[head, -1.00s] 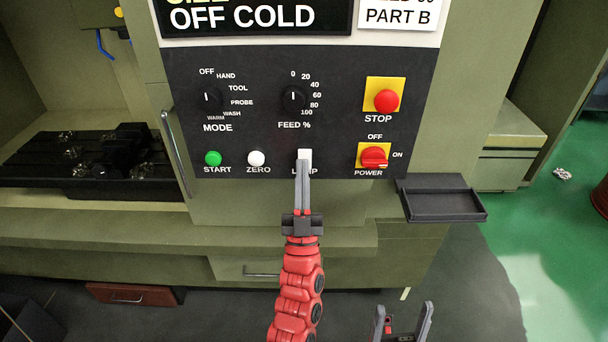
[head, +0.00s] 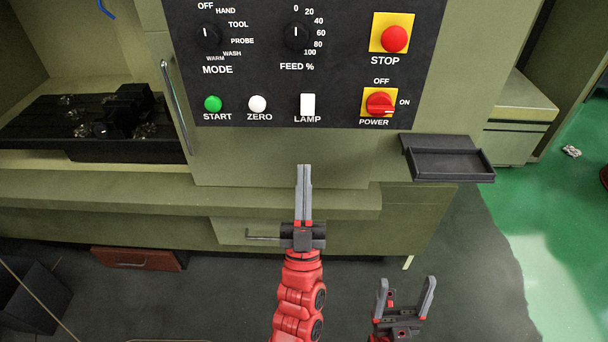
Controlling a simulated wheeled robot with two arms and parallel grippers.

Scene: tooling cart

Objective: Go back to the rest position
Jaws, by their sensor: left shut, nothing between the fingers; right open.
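My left gripper (head: 304,168) is shut and empty, at the end of the red arm in the middle of the head view. Its fingertips show below the white LAMP switch (head: 308,104), apart from it in the picture. My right gripper (head: 406,284) is open and empty at the lower right, with its fingers pointing up. The black control panel (head: 340,85) carries the MODE knob (head: 208,37), FEED % knob (head: 297,37), green START button (head: 213,103), white ZERO button (head: 257,104), red STOP button (head: 394,39) and red POWER switch (head: 379,104).
A black tray (head: 450,164) sticks out from the machine at the right, above and beyond my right gripper. A door handle (head: 177,107) stands left of the panel. A brown drawer box (head: 136,259) and a dark bin (head: 36,298) are at lower left. Green floor lies right.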

